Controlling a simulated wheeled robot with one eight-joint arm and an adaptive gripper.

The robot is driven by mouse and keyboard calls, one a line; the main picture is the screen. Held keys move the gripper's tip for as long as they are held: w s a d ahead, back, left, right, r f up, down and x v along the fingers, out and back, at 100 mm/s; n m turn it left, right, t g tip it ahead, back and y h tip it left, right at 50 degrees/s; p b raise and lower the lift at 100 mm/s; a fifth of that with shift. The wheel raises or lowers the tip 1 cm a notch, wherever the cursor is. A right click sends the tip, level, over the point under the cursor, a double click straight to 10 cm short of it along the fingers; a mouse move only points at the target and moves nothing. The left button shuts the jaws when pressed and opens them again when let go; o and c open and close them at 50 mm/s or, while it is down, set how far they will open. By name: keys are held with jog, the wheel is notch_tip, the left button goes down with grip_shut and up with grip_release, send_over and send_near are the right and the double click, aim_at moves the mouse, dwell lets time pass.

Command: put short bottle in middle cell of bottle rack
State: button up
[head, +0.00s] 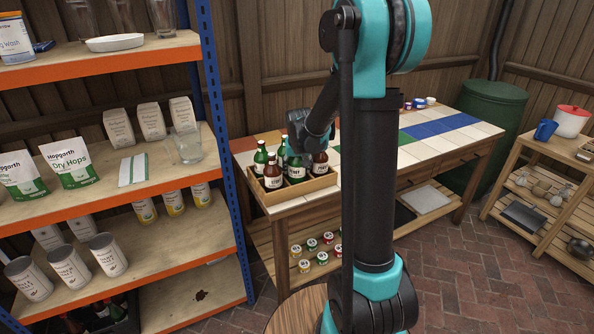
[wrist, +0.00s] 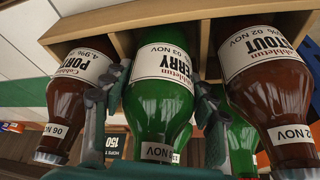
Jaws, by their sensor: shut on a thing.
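My gripper (wrist: 162,112) is shut on a green bottle labelled Perry (wrist: 160,88), one finger on each side. The wooden bottle rack (head: 292,197) stands on the tiled table's near left end. The Perry bottle also shows in the head view (head: 296,172), in the middle of the rack's near row. It is between a brown Stout bottle (head: 272,178) on the left and a brown Port bottle (head: 320,166) on the right. Its lower end is behind the rack's wall, so I cannot tell whether it touches the floor of its cell.
Another green bottle (head: 260,160) stands at the rack's back left. A loaded shelf unit (head: 226,185) with a blue post is close on the left. The tiled table (head: 432,150) has free room to the right of the rack.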

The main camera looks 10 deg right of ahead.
jog(key=shift+f, duration=0.4)
jog(key=o, duration=1.7)
jog(key=shift+f, duration=0.1)
jog(key=v, duration=1.2)
jog(key=shift+n, duration=0.5)
jog(key=s+d+f, duration=0.1)
jog(key=s+f, duration=0.3)
jog(key=s, duration=0.4)
jog(key=s+d+f, duration=0.2)
jog(key=s+f, duration=0.2)
jog(key=s, duration=0.5)
jog(key=s+d+f, duration=0.1)
jog(key=s+f, duration=0.3)
jog(key=s, duration=0.4)
jog(key=shift+s+d+f, duration=0.2)
jog(key=shift+s+f, duration=0.15)
jog(key=shift+s, duration=0.05)
